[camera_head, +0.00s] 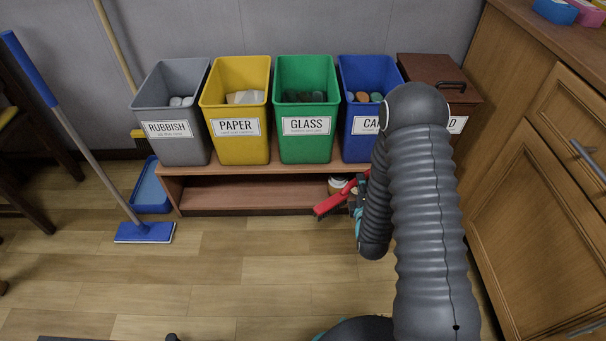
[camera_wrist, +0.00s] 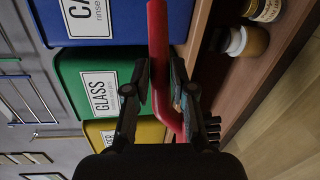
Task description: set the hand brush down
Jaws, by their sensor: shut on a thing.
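The red hand brush (camera_head: 333,202) is in front of the low shelf bench, below the green and blue bins, in the head view. My gripper (camera_head: 358,192) is at its right end, partly hidden behind my arm. In the wrist view, my gripper (camera_wrist: 160,78) has its two fingers on either side of the red handle (camera_wrist: 158,35) and is shut on it. The brush's lower part is partly hidden by the gripper there. I cannot tell how far the brush is above the floor.
The wooden bench (camera_head: 245,194) carries grey, yellow, green and blue bins and a brown lidded one. Jars (camera_wrist: 247,41) stand on its lower shelf. A blue mop (camera_head: 145,232) stands at left, a wooden cabinet (camera_head: 540,190) at right. The floor (camera_head: 240,265) between is clear.

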